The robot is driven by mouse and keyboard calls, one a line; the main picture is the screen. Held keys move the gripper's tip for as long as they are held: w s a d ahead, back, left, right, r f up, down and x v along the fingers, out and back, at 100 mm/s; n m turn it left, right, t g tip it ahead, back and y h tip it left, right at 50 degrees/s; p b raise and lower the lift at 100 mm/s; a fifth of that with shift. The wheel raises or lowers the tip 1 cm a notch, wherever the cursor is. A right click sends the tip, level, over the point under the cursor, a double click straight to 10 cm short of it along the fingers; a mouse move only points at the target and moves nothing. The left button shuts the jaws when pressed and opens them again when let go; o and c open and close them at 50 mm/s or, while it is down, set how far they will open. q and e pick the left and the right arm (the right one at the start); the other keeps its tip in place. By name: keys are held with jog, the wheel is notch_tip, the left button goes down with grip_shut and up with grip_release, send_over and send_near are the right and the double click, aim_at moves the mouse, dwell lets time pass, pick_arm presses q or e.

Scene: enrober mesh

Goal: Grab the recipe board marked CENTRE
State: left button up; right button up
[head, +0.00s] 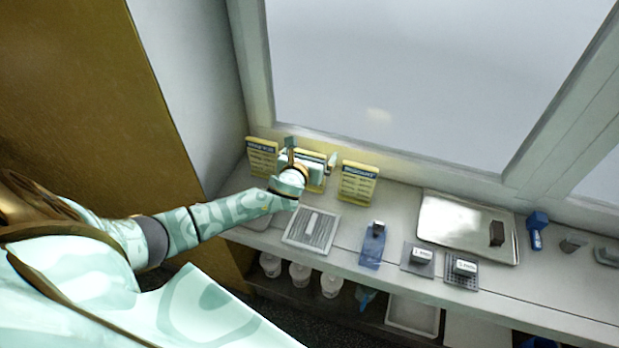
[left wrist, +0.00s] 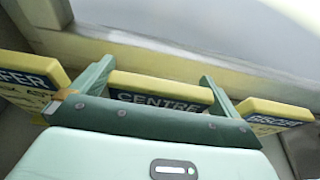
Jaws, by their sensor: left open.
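The recipe board marked CENTRE is a yellow board with a dark header, standing in the middle of three boards at the back of the counter. In the head view my gripper partly hides the CENTRE board (head: 316,181); in the left wrist view the label on the CENTRE board (left wrist: 160,98) is readable. My left gripper (head: 311,156) is open, with one finger on each side of that board. In the left wrist view the left gripper (left wrist: 158,88) spans its width; I cannot tell whether the fingers touch it. My right gripper is not in view.
Similar yellow boards stand to the left (head: 262,157) and right (head: 358,183), close to the fingers. The window wall is just behind. On the counter are a slatted tray (head: 312,230), a blue tool (head: 373,245) and a metal tray (head: 455,225) with a brown block (head: 497,233).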

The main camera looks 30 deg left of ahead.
pick_arm(q)
jog(key=shift+r, duration=0.1)
jog(key=c, duration=1.3)
jog(key=shift+c, duration=0.2)
